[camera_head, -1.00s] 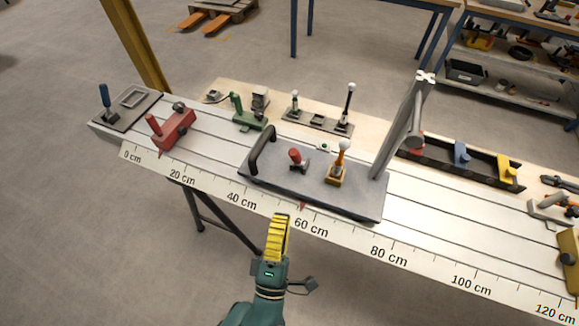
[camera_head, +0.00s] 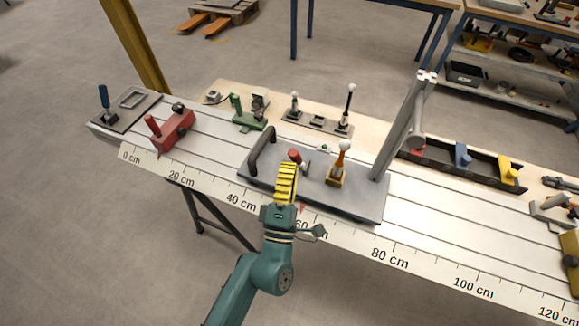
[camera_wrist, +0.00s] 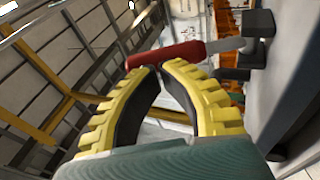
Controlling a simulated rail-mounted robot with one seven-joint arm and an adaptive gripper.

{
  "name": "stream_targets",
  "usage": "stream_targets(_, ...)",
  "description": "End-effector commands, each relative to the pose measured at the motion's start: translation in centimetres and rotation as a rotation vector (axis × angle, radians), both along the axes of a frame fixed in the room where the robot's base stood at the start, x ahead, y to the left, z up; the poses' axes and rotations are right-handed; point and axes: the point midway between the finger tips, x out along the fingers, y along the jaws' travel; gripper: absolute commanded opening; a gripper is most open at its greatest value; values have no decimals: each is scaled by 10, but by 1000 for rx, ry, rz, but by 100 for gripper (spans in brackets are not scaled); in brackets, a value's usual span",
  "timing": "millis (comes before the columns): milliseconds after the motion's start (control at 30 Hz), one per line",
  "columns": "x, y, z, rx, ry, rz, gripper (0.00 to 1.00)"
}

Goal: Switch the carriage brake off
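The carriage (camera_head: 345,201) is a grey plate on the rail, with a dark arched handle (camera_head: 262,148) at its left end. A red-handled lever (camera_head: 294,154) stands on the plate; its red grip (camera_wrist: 165,54) lies across the wrist view just beyond my fingertips. An orange lever with a white ball (camera_head: 338,165) stands to its right. My gripper (camera_head: 288,168) has yellow ribbed fingers and is over the carriage's front part, close to the red lever. Its fingertips (camera_wrist: 160,67) meet or nearly meet, with nothing between them. Whether they touch the red grip is unclear.
A grey post (camera_head: 401,128) rises at the carriage's right end. A red clamp block (camera_head: 172,130) sits on the rail to the left. Behind are a green fixture (camera_head: 247,114) and a plate with two upright levers (camera_head: 318,123). The rail right of the carriage is clear for a stretch.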

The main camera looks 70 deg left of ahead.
Motion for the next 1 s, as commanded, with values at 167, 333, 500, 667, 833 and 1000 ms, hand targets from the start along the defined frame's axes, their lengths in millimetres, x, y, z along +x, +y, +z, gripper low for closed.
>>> stream_targets(167,2,-1,5,-14,11,-5,0)
stream_targets(333,6,-1,5,-38,32,-10,0)
stream_targets(500,8,-1,7,-53,44,-13,0)
stream_targets(667,10,0,9,-69,58,-16,0)
stream_targets(833,13,1,15,-102,84,-20,0)
stream_targets(1000,13,10,26,-161,133,-8,0)
